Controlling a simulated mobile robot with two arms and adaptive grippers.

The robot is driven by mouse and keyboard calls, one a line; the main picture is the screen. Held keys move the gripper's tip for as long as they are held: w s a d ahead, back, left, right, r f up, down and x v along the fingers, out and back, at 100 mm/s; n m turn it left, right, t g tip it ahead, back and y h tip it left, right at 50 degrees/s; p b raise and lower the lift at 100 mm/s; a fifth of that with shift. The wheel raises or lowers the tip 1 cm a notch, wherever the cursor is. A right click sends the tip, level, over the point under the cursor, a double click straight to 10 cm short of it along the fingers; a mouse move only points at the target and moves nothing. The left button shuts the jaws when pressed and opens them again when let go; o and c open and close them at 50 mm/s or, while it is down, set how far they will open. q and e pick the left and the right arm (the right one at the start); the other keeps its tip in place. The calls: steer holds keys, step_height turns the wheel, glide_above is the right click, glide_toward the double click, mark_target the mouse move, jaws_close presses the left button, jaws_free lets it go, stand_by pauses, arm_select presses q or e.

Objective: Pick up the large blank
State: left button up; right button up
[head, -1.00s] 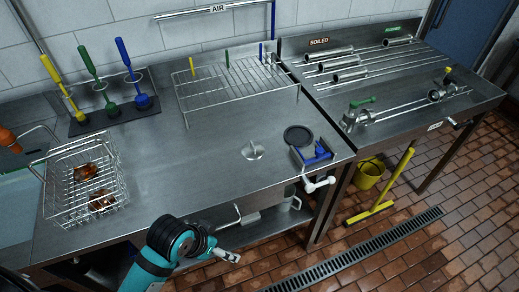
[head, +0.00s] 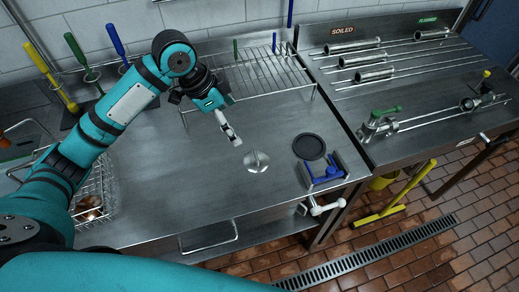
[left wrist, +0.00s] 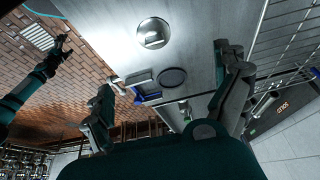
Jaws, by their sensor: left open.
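A round metal disc with a raised fin grip (head: 256,161), which looks like the blank, lies flat on the steel bench. It also shows in the left wrist view (left wrist: 153,33), near the top. A flat dark disc (head: 309,147) lies to its right; which of the two is the large blank is not certain. My left gripper (head: 229,130) is above the bench, up and left of the metal disc, apart from it. In the left wrist view its fingers (left wrist: 163,68) are spread with nothing between them. My right gripper (left wrist: 57,52) shows small and dark over the floor.
A blue-and-grey fixture (head: 325,174) stands beside the dark disc at the bench edge. A wire rack (head: 265,75) is behind my gripper. A wire basket (head: 98,190) is at left, partly behind my arm. Bare bench lies around the metal disc.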

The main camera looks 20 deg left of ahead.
arm_select(q)
step_height(320, 180, down, 2)
steer(key=d, duration=0.1)
steer(key=p, duration=0.3)
glide_toward(256, 155)
steer(key=x, duration=0.5)
steer(key=shift+w+d, duration=0.1)
steer(key=shift+w, duration=0.1)
steer(key=shift+d+f, duration=0.1)
steer(key=shift+f, duration=0.2)
steer(key=p+x, duration=0.1)
steer(key=x, duration=0.2)
steer(key=shift+s+f, duration=0.1)
steer(key=shift+f, duration=0.2)
steer(key=shift+d+f, duration=0.15)
steer(key=shift+f, duration=0.25)
arm_select(e)
steer(key=s+r, duration=0.4)
steer(key=s, duration=0.1)
steer(key=shift+d+g, duration=0.15)
steer(key=shift+g, duration=0.15)
steer(key=shift+w+r, duration=0.15)
